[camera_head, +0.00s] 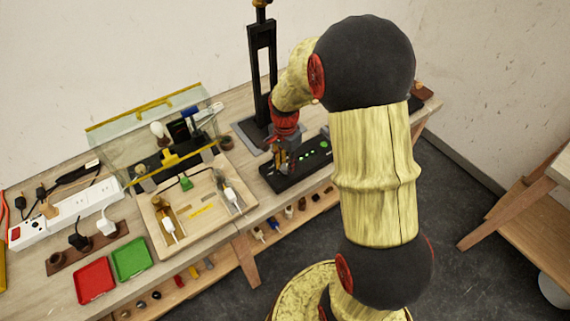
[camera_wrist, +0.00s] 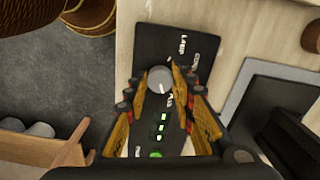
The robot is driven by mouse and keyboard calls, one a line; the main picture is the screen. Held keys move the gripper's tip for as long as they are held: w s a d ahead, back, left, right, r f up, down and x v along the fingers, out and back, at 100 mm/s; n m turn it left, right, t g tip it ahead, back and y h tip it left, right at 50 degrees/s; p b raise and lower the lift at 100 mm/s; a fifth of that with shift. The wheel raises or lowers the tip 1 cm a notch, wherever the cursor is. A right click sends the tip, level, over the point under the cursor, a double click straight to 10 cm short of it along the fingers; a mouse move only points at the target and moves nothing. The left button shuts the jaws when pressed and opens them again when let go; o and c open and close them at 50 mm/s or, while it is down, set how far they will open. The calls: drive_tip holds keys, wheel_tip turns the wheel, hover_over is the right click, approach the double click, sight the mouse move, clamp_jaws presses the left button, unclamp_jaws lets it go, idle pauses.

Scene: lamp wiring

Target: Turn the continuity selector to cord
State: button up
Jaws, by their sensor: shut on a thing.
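The continuity tester is a black box (camera_head: 320,152) on the bench, right of the tray in the head view. In the wrist view its black top face (camera_wrist: 165,48) carries white lettering, which seems to read LAMP and CORD beyond the knob. The selector is a round grey knob (camera_wrist: 159,78) on that face. My gripper (camera_wrist: 163,85) has its yellow-and-black fingers closed on either side of the knob; in the head view my gripper (camera_head: 281,163) is low over the box's left end. The knob's pointer direction is hard to tell.
Green lights (camera_wrist: 162,128) glow on the panel. A black stand (camera_head: 262,85) rises just behind the box. A wooden tray (camera_head: 160,236) with lamp parts lies to the left, with red (camera_head: 94,280) and green (camera_head: 131,259) trays beyond it.

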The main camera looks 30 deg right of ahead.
clamp_jaws()
drive_tip(key=shift+n, duration=0.4)
drive_tip(key=n+p, duration=0.1)
drive_tip(key=n, duration=0.1)
drive_tip(key=shift+r+n+p, duration=0.1)
drive_tip(key=shift+n+p, duration=0.3)
drive_tip(key=n+p, duration=0.1)
drive_tip(key=n, duration=0.3)
drive_tip(key=shift+n+p, duration=0.3)
drive_tip(key=shift+p, duration=0.05)
drive_tip(key=n+p, duration=0.1)
drive_tip(key=n, duration=0.3)
drive_tip(key=shift+n, duration=0.3)
drive_tip(key=n+p, duration=0.1)
drive_tip(key=n, duration=0.3)
drive_tip(key=shift+d+n, duration=0.1)
drive_tip(key=shift+n, duration=0.3)
